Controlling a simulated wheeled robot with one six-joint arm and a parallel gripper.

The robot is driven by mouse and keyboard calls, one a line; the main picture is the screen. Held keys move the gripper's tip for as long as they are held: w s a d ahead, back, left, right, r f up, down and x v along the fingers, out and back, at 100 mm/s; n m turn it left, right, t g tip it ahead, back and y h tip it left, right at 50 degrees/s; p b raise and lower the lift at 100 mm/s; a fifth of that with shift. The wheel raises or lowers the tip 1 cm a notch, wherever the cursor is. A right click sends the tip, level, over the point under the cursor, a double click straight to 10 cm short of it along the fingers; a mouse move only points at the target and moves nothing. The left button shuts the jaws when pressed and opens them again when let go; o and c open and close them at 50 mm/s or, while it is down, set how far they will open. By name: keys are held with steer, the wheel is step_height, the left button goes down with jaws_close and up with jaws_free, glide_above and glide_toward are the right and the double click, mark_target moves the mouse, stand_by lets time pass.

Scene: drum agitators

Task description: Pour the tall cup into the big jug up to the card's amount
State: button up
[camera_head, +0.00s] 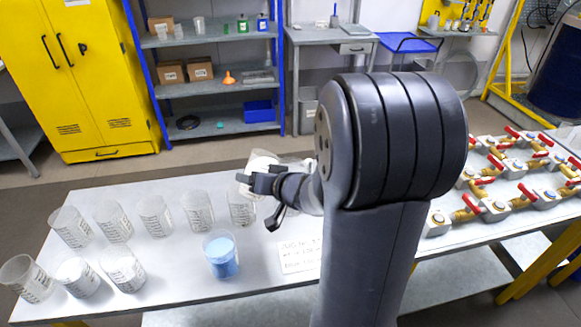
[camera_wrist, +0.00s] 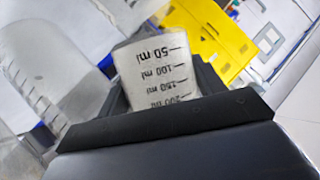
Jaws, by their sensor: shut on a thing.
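My gripper (camera_head: 256,184) is shut on a pale cup (camera_head: 262,162) and holds it above the table. In the wrist view the held cup (camera_wrist: 158,72) shows a scale from 50 to 200 ml, with its lettering upside down. It looks tilted; its rim and level cannot be read. A large clear graduated vessel, apparently the big jug (camera_wrist: 40,72), stands close to its left in the wrist view. In the head view my arm and gripper largely hide that area. A white card (camera_head: 298,257) with handwriting lies on the table, partly behind my arm; its amount is too small to read.
A cup of blue material (camera_head: 221,256) stands in front of my gripper. Several clear graduated cups (camera_head: 156,216) stand at the left of the table (camera_head: 175,265), some with white contents. Red-handled valves (camera_head: 495,175) fill the right side. Bare table lies around the blue cup.

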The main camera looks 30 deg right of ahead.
steer(key=shift+d+r+m+y+p, duration=0.35)
steer(key=shift+r+m+p, duration=0.1)
steer(key=shift+p, duration=0.4)
stand_by(0.5)
steer(key=shift+w+d+r+m+y+p, duration=0.1)
steer(key=shift+r+m+y+p, duration=0.4)
steer(key=shift+p, duration=0.3)
stand_by(1.0)
steer(key=shift+f+m+y+b, duration=0.35)
steer(key=shift+f+m+b, duration=0.2)
steer(key=shift+f+b, duration=0.35)
stand_by(1.5)
steer(key=shift+r, duration=0.2)
stand_by(1.0)
